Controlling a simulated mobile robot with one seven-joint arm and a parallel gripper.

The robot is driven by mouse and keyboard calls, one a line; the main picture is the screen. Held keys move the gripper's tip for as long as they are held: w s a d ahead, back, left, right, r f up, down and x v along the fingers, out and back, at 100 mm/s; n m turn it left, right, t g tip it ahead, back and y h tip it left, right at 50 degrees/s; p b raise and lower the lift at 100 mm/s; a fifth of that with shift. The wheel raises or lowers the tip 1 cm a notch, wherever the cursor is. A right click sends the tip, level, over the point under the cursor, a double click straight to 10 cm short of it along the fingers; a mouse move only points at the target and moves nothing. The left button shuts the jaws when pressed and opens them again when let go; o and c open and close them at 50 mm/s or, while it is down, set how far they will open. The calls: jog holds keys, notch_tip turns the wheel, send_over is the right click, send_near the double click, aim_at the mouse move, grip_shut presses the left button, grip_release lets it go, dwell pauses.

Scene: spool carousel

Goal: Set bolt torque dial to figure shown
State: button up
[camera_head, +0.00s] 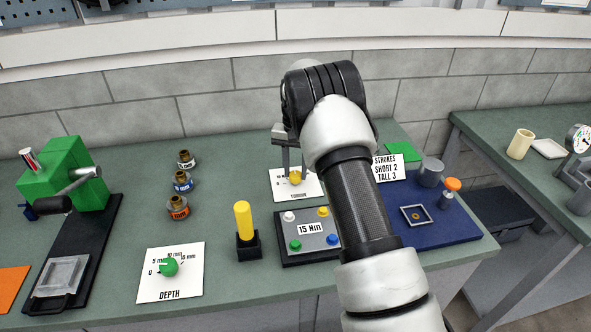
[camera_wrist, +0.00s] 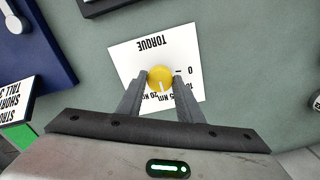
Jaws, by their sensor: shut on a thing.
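The torque dial is a yellow knob (camera_wrist: 160,76) on a white card (camera_wrist: 132,58) marked TORQUE, upside down in the wrist view. The knob also shows in the head view (camera_head: 296,178), beyond the green-topped bench's middle. My gripper (camera_wrist: 160,83) is shut on the knob, a finger on either side. The knob's white line points down in the wrist view, towards the 15 and 20 Nm labels; which one it meets I cannot tell. Fingers partly cover the scale. A label (camera_head: 310,229) on a grey panel reads 15 Nm.
A yellow-handled tool (camera_head: 244,225) stands upright left of the panel. A DEPTH card (camera_head: 180,287) with a green knob lies front left, near a green press (camera_head: 65,180). A blue tray (camera_head: 455,222) with metal parts and a STROKES sign (camera_head: 388,168) are to the right.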

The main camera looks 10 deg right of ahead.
aim_at(295, 174)
jog(key=o, duration=1)
jog(key=shift+o, duration=0.2)
notch_tip(295, 174, up, 18)
jog(key=shift+f+p, duration=0.25)
jog(key=shift+p, duration=0.05)
